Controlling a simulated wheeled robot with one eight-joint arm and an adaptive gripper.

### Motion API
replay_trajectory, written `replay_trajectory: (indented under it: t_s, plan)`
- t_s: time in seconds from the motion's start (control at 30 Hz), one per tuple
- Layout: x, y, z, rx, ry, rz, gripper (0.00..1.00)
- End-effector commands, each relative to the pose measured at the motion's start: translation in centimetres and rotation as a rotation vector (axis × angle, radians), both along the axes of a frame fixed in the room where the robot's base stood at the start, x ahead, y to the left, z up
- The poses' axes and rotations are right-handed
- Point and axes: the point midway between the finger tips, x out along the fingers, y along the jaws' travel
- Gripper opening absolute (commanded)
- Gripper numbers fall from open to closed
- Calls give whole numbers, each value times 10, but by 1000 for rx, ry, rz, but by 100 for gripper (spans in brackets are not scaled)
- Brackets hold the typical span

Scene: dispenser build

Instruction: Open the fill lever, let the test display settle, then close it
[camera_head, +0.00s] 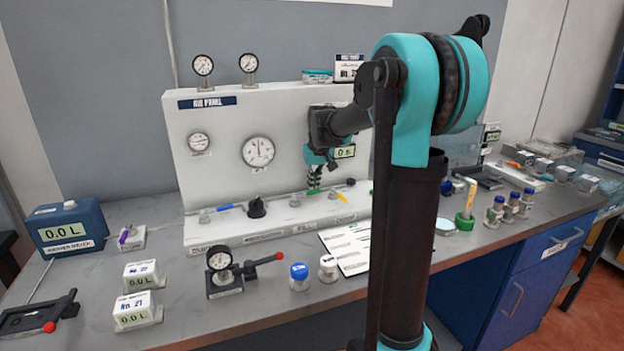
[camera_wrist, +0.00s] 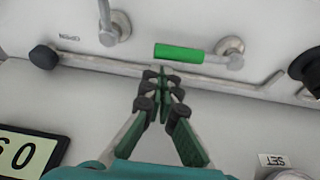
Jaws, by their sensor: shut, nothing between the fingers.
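A lever with a green handle (camera_wrist: 178,52) lies along a pipe on the white panel in the wrist view, its round pivot at the right end. Its label is not readable, so I cannot tell if it is the fill lever. An "OPEN" label is near the pipe on the left. My gripper (camera_wrist: 164,77) is shut and empty, its tips just below the green handle; contact is unclear. My gripper also shows in the head view (camera_head: 314,181), in front of the panel. A display (camera_head: 345,152) reading about "0 s" is partly hidden by my arm.
The panel (camera_head: 205,130) carries gauges, a blue-handled lever (camera_head: 230,207), a black knob (camera_head: 257,207) and a yellow-handled lever (camera_head: 340,196). On the bench stand a red-handled valve with a gauge (camera_head: 222,265), capped bottles (camera_head: 299,277) and a blue box reading 0.0 L (camera_head: 68,228).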

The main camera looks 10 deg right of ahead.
Motion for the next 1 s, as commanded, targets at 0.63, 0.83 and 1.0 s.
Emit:
replay_trajectory:
  t_s: [0.63, 0.83, 1.0]
  plan:
    - [-15, -3, 4, 0, 0, -2, 0]
    - [-18, -3, 4, 0, 0, -38, 0]
    - [-25, -5, 4, -1, 0, -123, 0]
